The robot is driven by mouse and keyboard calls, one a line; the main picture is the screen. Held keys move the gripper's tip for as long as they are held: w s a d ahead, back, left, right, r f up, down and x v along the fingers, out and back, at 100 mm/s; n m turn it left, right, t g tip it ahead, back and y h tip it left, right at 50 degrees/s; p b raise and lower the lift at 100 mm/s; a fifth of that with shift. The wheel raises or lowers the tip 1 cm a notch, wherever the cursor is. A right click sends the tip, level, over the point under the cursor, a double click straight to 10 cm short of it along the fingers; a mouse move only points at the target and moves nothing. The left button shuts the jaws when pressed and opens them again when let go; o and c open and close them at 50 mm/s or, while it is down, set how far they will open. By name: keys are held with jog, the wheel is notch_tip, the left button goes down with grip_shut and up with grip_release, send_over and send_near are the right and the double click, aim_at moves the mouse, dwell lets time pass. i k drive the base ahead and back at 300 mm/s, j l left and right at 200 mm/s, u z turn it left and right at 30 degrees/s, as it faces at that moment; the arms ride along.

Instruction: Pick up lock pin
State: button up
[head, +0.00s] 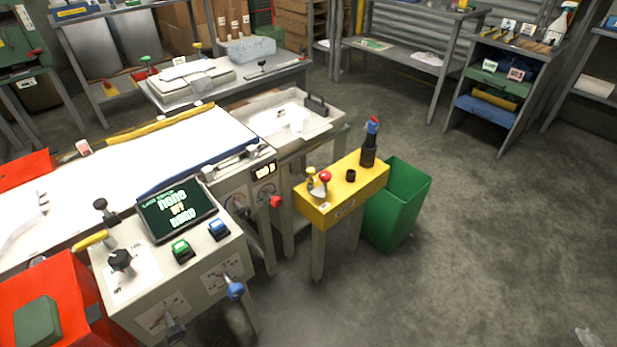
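I cannot single out the lock pin for sure. On the small yellow stand, a small metal piece with a red knob (325,177) sits near the left end, beside a pale piece with a yellowish top (311,183). Either could be a pin, but they are too small to tell. Other knobbed parts show on the machine: a red knob (276,201) on its side and a blue knob (235,290) on the front panel. My gripper is not in view.
The yellow stand (343,211) also holds a black cup (351,175) and a dark bottle with a red top (369,145). A green bin (396,205) stands against its right side. The control console (130,285) is at lower left. Open concrete floor (480,240) lies to the right.

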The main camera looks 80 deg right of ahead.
aim_at(310, 172)
jog(key=k+l+u, duration=0.2)
jog(key=k+l, duration=0.25)
jog(key=k+l+u, duration=0.15)
jog(key=k+l, duration=0.3)
jog(key=k+l+u, duration=0.2)
jog(key=k+l, duration=0.25)
jog(key=k+l+u, duration=0.15)
jog(key=k+l, duration=0.15)
jog(key=k, duration=0.25)
jog(key=k+l+u, duration=0.2)
jog(key=k, duration=0.3)
jog(key=k+l+u, duration=0.2)
jog(key=k, duration=0.35)
